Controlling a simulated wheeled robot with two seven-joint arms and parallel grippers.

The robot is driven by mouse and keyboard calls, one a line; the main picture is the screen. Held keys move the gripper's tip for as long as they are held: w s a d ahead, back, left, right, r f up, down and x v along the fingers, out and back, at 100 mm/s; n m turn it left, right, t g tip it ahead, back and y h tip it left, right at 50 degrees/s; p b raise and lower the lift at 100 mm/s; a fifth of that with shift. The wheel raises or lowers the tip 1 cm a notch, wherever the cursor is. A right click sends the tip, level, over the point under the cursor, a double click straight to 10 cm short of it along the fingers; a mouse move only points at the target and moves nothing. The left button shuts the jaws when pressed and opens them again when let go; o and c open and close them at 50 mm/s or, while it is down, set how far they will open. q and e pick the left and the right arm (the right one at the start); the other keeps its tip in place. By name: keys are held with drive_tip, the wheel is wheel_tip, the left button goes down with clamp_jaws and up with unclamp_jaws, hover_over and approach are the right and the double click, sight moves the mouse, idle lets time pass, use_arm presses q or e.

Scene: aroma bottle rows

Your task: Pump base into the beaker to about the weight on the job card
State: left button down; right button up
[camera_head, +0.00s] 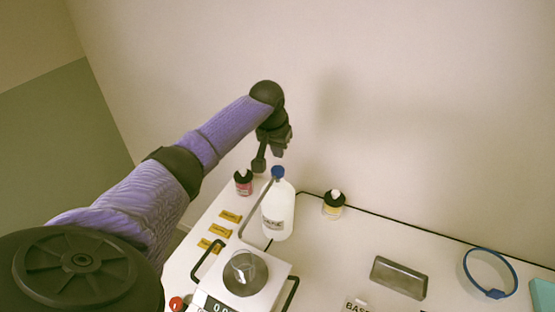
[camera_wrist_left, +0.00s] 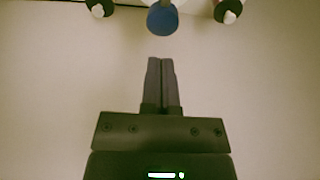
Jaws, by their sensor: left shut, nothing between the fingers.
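The clear beaker (camera_head: 243,262) stands on the white scale (camera_head: 267,290), whose display (camera_head: 216,306) is cut off by the frame and only partly readable. My left gripper (camera_head: 259,165) is shut and empty, just above and left of the pump head, apart from it. In the left wrist view the shut fingers (camera_wrist_left: 161,62) point toward the blue pump head (camera_wrist_left: 162,19). My right gripper is out of view.
A red-labelled bottle (camera_head: 243,184) and a yellow-labelled bottle (camera_head: 333,205) flank the base bottle. Several yellow labels (camera_head: 220,230) lie at left. A metal tray (camera_head: 399,277), a blue ring (camera_head: 490,272) and a teal item (camera_head: 543,296) lie at right. Dark rails flank the scale.

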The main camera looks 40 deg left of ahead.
sight(277, 170)
use_arm(q)
wheel_tip(277, 170, down, 4)
drive_tip(key=shift+r, duration=0.15)
idle(0.3)
drive_tip(key=shift+s+f, duration=0.15)
drive_tip(key=shift+f, duration=0.85)
drive_tip(key=shift+r, duration=0.1)
drive_tip(key=a+p+v, duration=0.1)
drive_tip(key=p+v, duration=0.2)
drive_tip(key=v, duration=0.7)
drive_tip(key=shift+d, duration=0.5)
